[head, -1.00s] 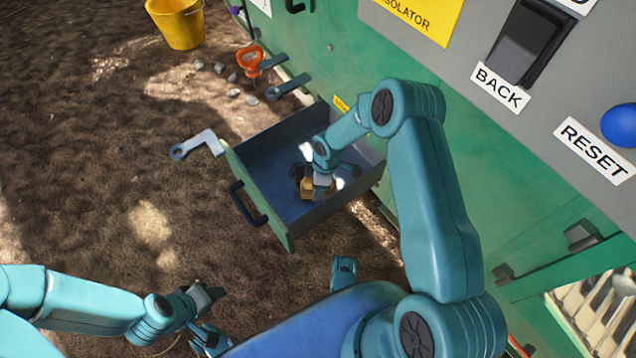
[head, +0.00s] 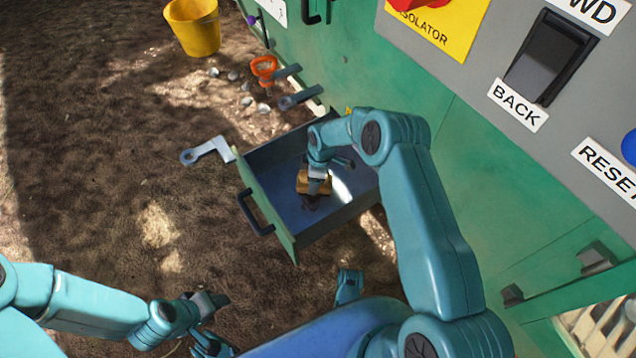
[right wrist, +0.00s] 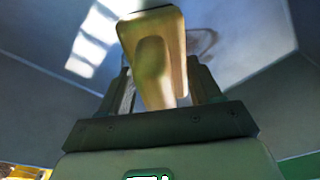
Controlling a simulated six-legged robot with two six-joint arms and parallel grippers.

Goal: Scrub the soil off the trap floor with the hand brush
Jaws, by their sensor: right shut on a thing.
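The trap is an open drawer (head: 272,240) with a green front and a blue-grey floor (head: 288,198), pulled out from the green machine. My right gripper (head: 316,180) reaches down into it and is shut on the hand brush (head: 304,186), which has a tan wooden block. In the right wrist view the brush (right wrist: 155,60) sits between the fingers, over the floor. A small dark soil patch (head: 311,203) shows just below the brush; a faint dark mark also shows behind it in the right wrist view (right wrist: 203,42). My left gripper (head: 212,301) hangs empty over the ground; its jaw opening is unclear.
The drawer's walls surround my right gripper. A grey crank-like lever (head: 207,151) lies left of the drawer. An orange-handled tool (head: 265,68), small stones and a yellow bucket (head: 193,27) are farther back. The control panel (head: 470,75) stands at the upper right. Bare ground lies left.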

